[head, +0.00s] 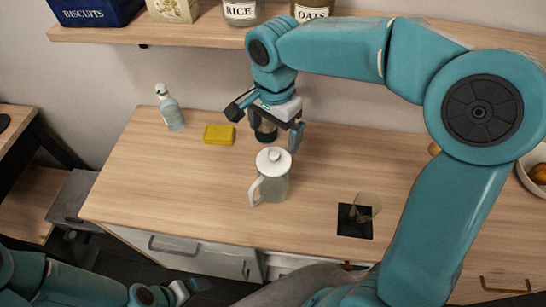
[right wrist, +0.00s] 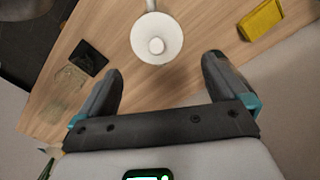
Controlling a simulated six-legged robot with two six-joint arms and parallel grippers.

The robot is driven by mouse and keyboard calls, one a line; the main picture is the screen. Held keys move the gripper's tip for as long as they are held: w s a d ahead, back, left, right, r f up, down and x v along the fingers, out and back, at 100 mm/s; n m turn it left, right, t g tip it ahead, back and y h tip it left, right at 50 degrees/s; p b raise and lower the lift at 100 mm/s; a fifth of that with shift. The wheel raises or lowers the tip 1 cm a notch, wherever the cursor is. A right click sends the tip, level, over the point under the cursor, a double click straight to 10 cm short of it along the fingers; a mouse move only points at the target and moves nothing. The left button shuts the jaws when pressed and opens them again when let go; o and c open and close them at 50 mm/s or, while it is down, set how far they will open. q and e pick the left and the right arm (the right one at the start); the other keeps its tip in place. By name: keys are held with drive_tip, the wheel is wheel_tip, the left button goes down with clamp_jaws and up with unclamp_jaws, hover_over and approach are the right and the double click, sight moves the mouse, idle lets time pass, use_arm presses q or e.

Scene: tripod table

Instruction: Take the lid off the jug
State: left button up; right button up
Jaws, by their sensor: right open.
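The jug (head: 274,185) is a clear, upright jug with a white handle on its left side, standing on the wooden counter. Its round white lid (head: 273,159) with a small knob sits on top; the lid also shows in the right wrist view (right wrist: 156,38). My right gripper (head: 266,125) is open and empty, above and behind the jug, apart from the lid. In the right wrist view the lid lies just beyond and between my fingertips (right wrist: 162,66). My left gripper (head: 184,290) is low at the bottom left, away from the jug; its jaws are too small to read.
A glass (head: 367,206) stands on a black mat (head: 355,227) to the right. A shelf (head: 200,32) with tins runs above.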

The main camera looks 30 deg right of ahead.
sight(274, 154)
drive_tip(key=shift+f, duration=0.75)
drive_tip(key=shift+s+f, duration=0.25)
drive_tip(key=shift+f, duration=0.25)
drive_tip(key=f, duration=0.1)
drive_tip(key=f+p, duration=0.1)
drive_tip(key=f, duration=0.2)
drive_tip(key=shift+a+f, duration=0.3)
drive_tip(key=shift+f, duration=0.05)
drive_tip(key=shift+s+d+f, duration=0.1)
drive_tip(key=shift+s+f, duration=0.05)
drive_tip(key=shift+f, duration=0.05)
drive_tip(key=c, duration=0.8)
